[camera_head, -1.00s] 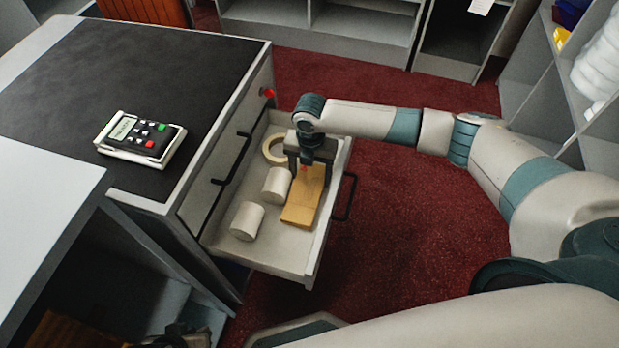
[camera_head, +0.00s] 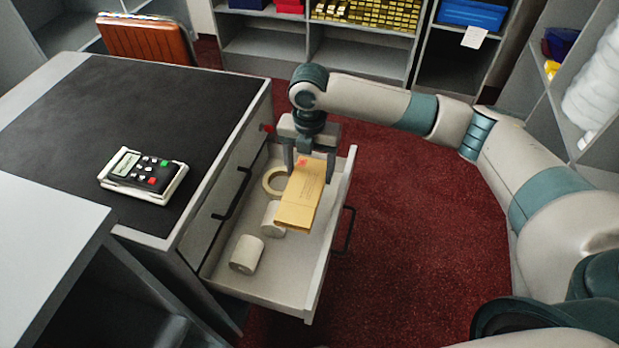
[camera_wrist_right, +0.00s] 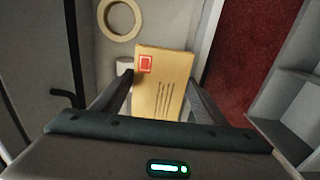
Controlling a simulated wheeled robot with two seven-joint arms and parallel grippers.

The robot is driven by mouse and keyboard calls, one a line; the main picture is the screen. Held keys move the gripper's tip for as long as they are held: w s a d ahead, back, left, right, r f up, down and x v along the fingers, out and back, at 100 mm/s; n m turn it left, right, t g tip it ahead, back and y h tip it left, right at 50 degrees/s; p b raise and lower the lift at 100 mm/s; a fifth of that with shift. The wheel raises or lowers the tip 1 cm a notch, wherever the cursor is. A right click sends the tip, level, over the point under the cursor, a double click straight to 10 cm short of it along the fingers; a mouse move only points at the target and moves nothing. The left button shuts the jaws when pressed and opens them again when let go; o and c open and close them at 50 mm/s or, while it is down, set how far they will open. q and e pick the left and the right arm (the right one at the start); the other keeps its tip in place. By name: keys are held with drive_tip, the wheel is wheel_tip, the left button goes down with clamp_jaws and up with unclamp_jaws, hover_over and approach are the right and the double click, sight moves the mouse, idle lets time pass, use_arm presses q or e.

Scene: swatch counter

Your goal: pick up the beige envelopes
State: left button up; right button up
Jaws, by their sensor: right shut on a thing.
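The beige envelopes (camera_head: 301,200) are a flat bundle with a red stamp mark, held above the open drawer (camera_head: 285,278). My right gripper (camera_head: 308,165) is shut on their far end, and the bundle stretches from the fingers toward the near side. In the right wrist view the envelopes (camera_wrist_right: 163,80) sit between the two fingers, with the red stamp and printed lines facing the camera. My left gripper is not in view.
The drawer also holds a tape ring (camera_head: 274,182) and two white rolls, one (camera_head: 246,254) near the front and one (camera_head: 270,217) partly hidden by the envelopes. A card terminal (camera_head: 144,176) lies on the dark counter top (camera_head: 110,100). Shelves (camera_head: 370,50) stand at the back.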

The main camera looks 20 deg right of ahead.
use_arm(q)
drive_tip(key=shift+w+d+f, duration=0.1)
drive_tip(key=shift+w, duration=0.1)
use_arm(e)
drive_tip(key=shift+r, duration=0.3)
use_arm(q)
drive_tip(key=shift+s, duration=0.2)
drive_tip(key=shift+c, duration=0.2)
